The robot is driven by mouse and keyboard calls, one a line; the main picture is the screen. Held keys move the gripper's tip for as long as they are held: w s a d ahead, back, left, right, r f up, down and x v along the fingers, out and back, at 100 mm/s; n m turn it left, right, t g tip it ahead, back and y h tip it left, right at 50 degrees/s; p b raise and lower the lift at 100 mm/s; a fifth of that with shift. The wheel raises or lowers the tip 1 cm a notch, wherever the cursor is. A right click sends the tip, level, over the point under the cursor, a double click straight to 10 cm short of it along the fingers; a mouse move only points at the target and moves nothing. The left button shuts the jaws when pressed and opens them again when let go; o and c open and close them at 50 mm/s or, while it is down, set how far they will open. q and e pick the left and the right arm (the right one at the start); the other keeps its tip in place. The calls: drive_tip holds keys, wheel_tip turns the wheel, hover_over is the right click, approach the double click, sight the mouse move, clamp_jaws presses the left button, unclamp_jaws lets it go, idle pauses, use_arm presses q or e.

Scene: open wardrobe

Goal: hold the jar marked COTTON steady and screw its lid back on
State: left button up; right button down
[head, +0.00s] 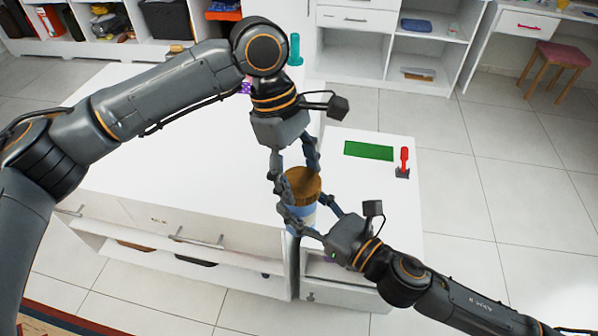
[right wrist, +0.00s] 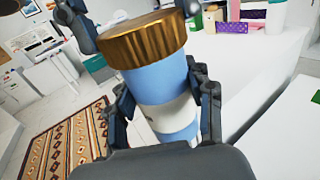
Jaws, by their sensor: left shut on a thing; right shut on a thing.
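The jar has a light blue body with a white band (right wrist: 165,110) and a brown wooden-looking lid (head: 303,182) on top. In the right wrist view the lid (right wrist: 142,38) sits against the top of the body, with no clear gap; I cannot tell how far it is screwed on. No lettering is readable. My left gripper (head: 294,172) comes from above and is shut on the lid. My right gripper (head: 308,218) comes from the lower right and is shut around the jar's body, below the lid. The jar's lower part is mostly hidden in the head view.
The white counter (head: 160,150) spreads to the left. A teal item (head: 295,50) stands behind my left wrist. A stool (head: 553,62) stands far right.

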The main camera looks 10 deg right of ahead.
use_arm(q)
drive_tip(key=shift+f, duration=0.55)
